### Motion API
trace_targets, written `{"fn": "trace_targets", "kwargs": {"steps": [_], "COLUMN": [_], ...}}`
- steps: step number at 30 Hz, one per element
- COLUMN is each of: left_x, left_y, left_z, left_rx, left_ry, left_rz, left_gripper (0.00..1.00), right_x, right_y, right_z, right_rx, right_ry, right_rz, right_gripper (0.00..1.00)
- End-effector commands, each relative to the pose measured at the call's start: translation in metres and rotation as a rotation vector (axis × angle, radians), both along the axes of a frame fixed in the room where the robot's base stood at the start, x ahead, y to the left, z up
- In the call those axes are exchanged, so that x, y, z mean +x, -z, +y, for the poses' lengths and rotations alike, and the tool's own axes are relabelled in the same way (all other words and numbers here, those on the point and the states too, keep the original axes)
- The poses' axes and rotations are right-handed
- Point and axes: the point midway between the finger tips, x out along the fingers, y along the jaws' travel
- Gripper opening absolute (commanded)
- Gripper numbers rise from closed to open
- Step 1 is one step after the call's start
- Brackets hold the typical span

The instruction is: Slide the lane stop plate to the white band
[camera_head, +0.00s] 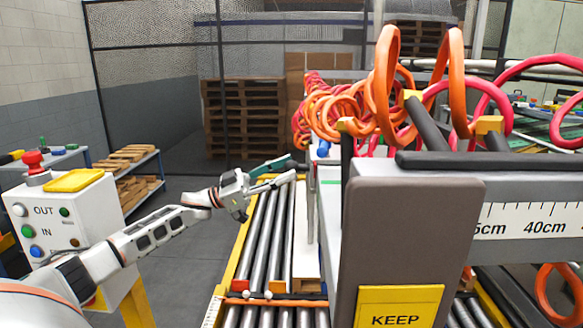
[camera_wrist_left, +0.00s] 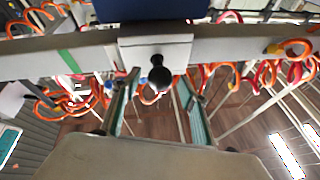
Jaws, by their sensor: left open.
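A dark blue plate (camera_wrist_left: 150,9) stands behind the block, probably the lane stop plate. The grey rail (camera_wrist_left: 250,42) carries a green band (camera_wrist_left: 68,60). I cannot make out a separate white band. My right gripper is not in view.
Orange and red coils (camera_head: 335,110) hang close beyond the gripper. A large grey post (camera_head: 410,240) with a yellow KEEP sign (camera_head: 398,305) blocks the right foreground. A control box (camera_head: 62,220) stands at the left. The floor between box and roller lane (camera_head: 262,235) is clear.

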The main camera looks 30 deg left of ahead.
Motion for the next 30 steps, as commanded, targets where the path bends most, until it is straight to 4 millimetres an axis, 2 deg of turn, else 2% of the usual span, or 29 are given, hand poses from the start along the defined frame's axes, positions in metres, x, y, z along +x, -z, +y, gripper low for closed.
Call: {"fn": "trace_targets", "kwargs": {"steps": [3,10,30], "left_x": [-0.011,-0.026,-0.028], "left_y": [0.009,0.018,0.021], "left_z": [0.016,0.035,0.035], "left_rx": [0.003,0.001,-0.001], "left_ry": [-0.003,-0.002,-0.002], "left_rz": [0.004,0.002,0.0], "left_gripper": [0.43,0.43,0.43], "right_x": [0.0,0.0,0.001], "right_y": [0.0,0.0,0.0], "right_z": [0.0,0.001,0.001], "right_rx": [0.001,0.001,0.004], "right_ry": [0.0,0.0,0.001], "right_rz": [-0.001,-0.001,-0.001], "right_gripper": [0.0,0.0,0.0]}}
